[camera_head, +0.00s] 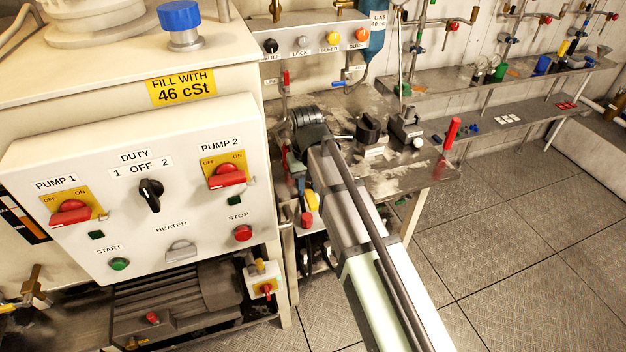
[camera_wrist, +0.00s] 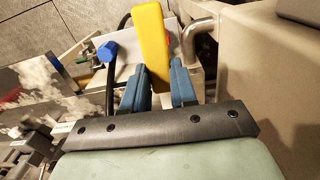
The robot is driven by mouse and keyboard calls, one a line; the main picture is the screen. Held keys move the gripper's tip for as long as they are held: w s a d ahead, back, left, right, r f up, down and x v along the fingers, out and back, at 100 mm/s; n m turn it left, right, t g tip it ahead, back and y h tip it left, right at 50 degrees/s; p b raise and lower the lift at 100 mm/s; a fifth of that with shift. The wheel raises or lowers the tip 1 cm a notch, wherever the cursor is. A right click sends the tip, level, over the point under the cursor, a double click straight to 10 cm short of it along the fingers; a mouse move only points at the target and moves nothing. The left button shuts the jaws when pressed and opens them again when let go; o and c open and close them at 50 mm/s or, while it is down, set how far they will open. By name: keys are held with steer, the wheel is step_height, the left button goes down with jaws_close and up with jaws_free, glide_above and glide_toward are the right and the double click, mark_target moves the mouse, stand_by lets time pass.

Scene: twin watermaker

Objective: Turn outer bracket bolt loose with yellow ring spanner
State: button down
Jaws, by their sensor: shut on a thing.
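In the wrist view the two blue fingers of my gripper (camera_wrist: 159,82) are closed on a flat yellow handle (camera_wrist: 152,42), which I take to be the yellow ring spanner. The handle sticks out beyond the fingers towards the top of the picture. The spanner's ring end cannot be made out. The outer bracket bolt cannot be made out in either view, so I cannot tell whether the spanner is on it. In the head view my arm largely hides my gripper; a small yellow piece (camera_head: 311,201) shows beside the arm, below the bench top.
A blue-capped dark lever (camera_wrist: 110,52) and a grey bent pipe (camera_wrist: 200,32) stand close on either side of the handle. In the head view a control panel (camera_head: 150,190) stands left of my arm. A worn bench (camera_head: 400,180) lies right of it, with clear floor (camera_head: 520,240) beyond.

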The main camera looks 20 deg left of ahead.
steer(key=shift+s+f, duration=0.2)
steer(key=shift+f, duration=1.7)
steer(key=shift+f, duration=1.2)
steer(key=w+d+n, duration=0.3)
steer(key=w+n, duration=0.2)
steer(key=n, duration=0.1)
steer(key=shift+w+n, duration=0.2)
steer(key=shift+n, duration=0.1)
stand_by(0.5)
steer(key=shift+s, duration=0.2)
steer(key=shift+s+a+m, duration=0.2)
steer(key=shift+s+m, duration=0.4)
steer(key=shift+m, duration=0.3)
steer(key=shift+s, duration=0.1)
